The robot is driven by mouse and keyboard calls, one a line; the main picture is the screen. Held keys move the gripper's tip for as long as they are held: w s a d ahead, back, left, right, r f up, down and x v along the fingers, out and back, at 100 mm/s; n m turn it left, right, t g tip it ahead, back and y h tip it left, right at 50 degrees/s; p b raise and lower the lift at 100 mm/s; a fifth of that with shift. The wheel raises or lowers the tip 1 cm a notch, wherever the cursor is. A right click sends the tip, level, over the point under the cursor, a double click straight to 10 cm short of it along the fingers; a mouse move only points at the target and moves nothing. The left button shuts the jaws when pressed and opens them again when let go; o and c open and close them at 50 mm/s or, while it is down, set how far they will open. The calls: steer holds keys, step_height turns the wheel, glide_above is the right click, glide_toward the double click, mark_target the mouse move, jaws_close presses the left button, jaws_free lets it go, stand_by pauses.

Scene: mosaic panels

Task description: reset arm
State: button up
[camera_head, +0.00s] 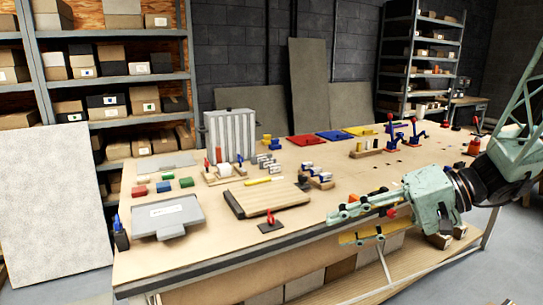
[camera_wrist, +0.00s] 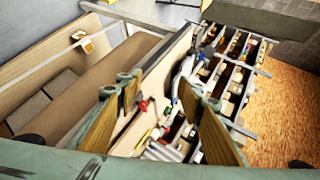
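My green arm reaches in from the right side of the head view. My gripper (camera_head: 342,226) is at the front edge of the workbench (camera_head: 330,208), toward its right part. Its two fingers are apart, with nothing seen between them. In the wrist view my gripper (camera_wrist: 160,90) also shows two tan-faced fingers spread wide. The view between them is tilted and takes in the bench top and shelving beyond. The exact gap between my gripper and the bench edge cannot be told.
On the bench are a grey case (camera_head: 167,216), a slatted wooden board (camera_head: 262,198), a red-handled piece (camera_head: 270,222), and red (camera_head: 309,140), blue (camera_head: 336,135) and yellow (camera_head: 358,131) panels. Shelves (camera_head: 115,75) stand behind.

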steer(key=s+a+r+g+h, duration=0.1)
steer(key=s+h, duration=0.1)
steer(key=s, duration=0.5)
steer(key=s+a+r+n+g+h, duration=0.1)
steer(key=s+h, duration=0.1)
steer(key=s, duration=0.5)
steer(key=s+a+r+g+h, duration=0.1)
steer(key=s+h, duration=0.2)
steer(key=s, duration=0.4)
steer(key=s+d+r+t+h, duration=0.3)
steer(key=s+d+t+h, duration=0.1)
steer(key=s+d, duration=0.3)
steer(key=shift+s+r+h, duration=0.3)
steer(key=shift+s+h, duration=0.1)
steer(key=shift+s, duration=0.35)
